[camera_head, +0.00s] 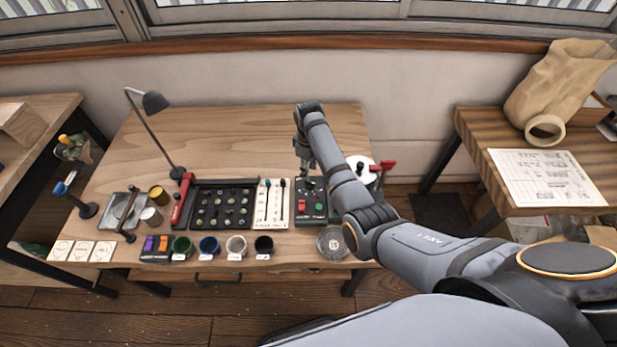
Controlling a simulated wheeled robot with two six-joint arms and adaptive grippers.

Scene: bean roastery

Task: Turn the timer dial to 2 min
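A dark control box (311,212) with a red and a green button on its face stands at the right of the wooden table. A small dark knob, possibly the timer dial, shows at the box's upper part just below my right gripper. Its markings are too small to read. My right gripper (308,170) points down over the back of the box, and I cannot tell whether it touches the knob. Its fingers are too small and dark to show if they are open or shut. My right forearm covers the area right of the box. My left gripper is out of view.
Left of the box are a white panel with sliders (271,204) and a black tray (223,206). Several small cups line the front edge. A lamp (154,102) stands at the left. A round white item with a red handle (388,165) is at the right. The table's back is clear.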

